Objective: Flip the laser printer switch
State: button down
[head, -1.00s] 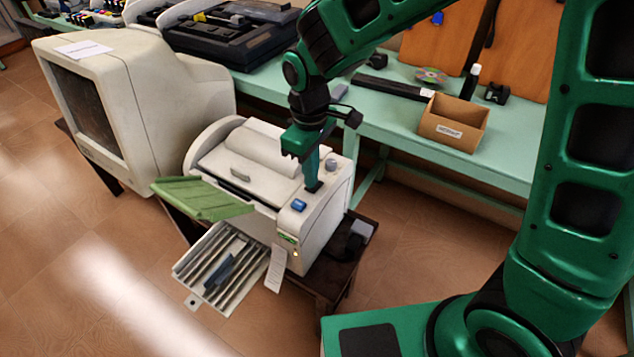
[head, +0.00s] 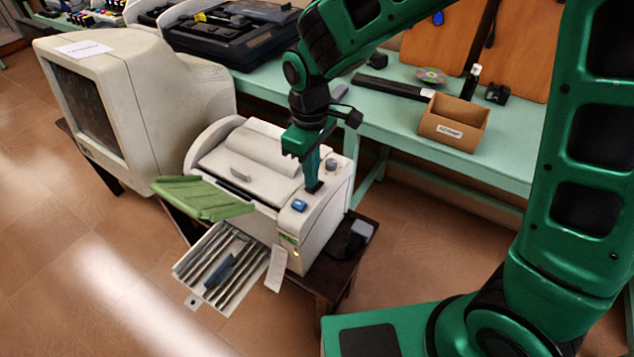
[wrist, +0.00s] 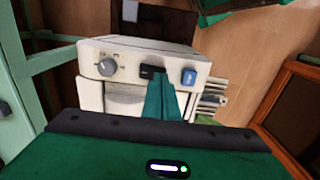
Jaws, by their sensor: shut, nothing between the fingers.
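The laser printer (head: 255,165) is a cream box on a low dark stand, with a green tray at its front left. On its top right panel are a grey knob (wrist: 107,67), a dark switch (wrist: 150,71) and a blue button (wrist: 189,76). The blue button also shows in the head view (head: 299,205). My gripper (head: 312,188) is shut and empty, pointing down at the dark switch. In the wrist view its green fingers (wrist: 158,90) overlap the switch's near edge. They hide part of it, and I cannot tell whether they touch it.
A large cream monitor (head: 140,100) stands left of the printer. A green table (head: 400,125) behind carries a cardboard box (head: 453,122), a disc and a black device. A slatted tray (head: 205,270) juts out from the printer's front. Floor to the right is clear.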

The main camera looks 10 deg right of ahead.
jog(key=shift+f, duration=0.75)
dwell(1.0)
jog(key=shift+r, duration=3.5)
